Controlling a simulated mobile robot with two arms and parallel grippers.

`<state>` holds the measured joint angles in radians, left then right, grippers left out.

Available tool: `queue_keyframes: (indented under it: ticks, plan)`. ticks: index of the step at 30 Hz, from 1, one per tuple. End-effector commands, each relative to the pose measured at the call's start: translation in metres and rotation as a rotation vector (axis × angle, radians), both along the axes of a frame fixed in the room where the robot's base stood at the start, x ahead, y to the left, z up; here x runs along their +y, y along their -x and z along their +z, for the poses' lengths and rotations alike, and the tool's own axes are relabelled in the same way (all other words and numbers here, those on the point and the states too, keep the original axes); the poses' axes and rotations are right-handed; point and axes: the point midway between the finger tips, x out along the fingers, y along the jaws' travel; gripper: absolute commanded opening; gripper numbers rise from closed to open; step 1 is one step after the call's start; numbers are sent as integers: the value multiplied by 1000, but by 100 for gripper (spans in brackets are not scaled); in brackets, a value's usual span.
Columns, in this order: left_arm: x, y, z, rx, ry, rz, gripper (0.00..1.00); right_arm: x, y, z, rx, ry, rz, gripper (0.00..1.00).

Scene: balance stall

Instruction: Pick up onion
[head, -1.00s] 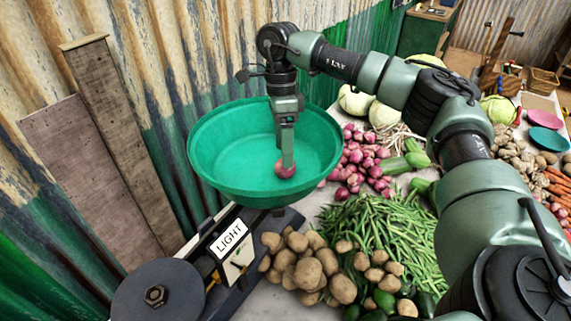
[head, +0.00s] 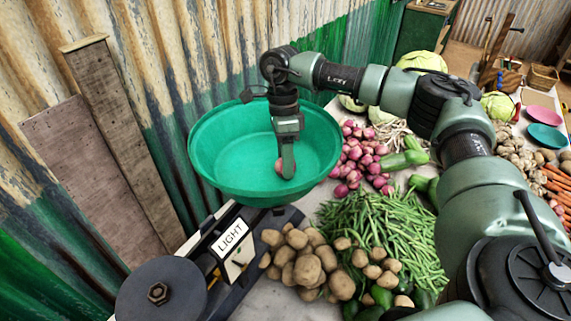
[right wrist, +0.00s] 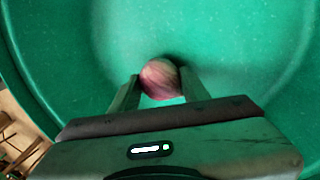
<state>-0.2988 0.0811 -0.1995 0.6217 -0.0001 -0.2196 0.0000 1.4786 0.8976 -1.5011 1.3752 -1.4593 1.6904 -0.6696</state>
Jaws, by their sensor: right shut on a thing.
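A reddish-purple onion (right wrist: 161,79) is between the two fingers of my right gripper (right wrist: 160,88) in the right wrist view. In the head view the right gripper (head: 285,168) points down into the green bowl (head: 215,150) of the scale, and the onion (head: 279,166) shows only partly behind its fingers. The gripper is shut on the onion, inside the bowl. I cannot tell whether the onion touches the bowl's floor. My left gripper is not in view.
The scale has a sign reading LIGHT (head: 231,236) and a dark round weight (head: 160,290). Potatoes (head: 305,262), green beans (head: 385,230) and a pile of onions (head: 362,155) crowd the table right of the bowl. A corrugated wall (head: 180,60) stands close behind.

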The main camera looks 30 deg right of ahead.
Motion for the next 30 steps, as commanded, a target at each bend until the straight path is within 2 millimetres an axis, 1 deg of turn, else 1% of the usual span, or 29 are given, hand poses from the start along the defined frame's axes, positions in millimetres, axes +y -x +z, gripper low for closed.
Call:
queue_keyframes:
  ticks: [5,8,11,14,20,22,25,27,30]
  plan:
    - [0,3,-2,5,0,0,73,0,0,5,-1,0,0,2]
    - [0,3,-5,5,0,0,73,0,-1,13,-3,-1,0,2]
    - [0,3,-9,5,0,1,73,0,-1,28,-4,0,0,2]
    - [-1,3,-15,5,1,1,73,1,-2,50,-6,-2,0,2]
    - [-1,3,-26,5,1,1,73,1,-2,110,-6,-2,0,2]
    - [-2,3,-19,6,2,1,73,0,-1,136,-6,1,-1,2]
    - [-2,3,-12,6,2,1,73,0,-1,162,-4,2,-1,2]
    - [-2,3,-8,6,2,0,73,0,-1,175,-4,2,-1,2]
    - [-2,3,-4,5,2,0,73,0,-1,189,-1,2,-2,2]
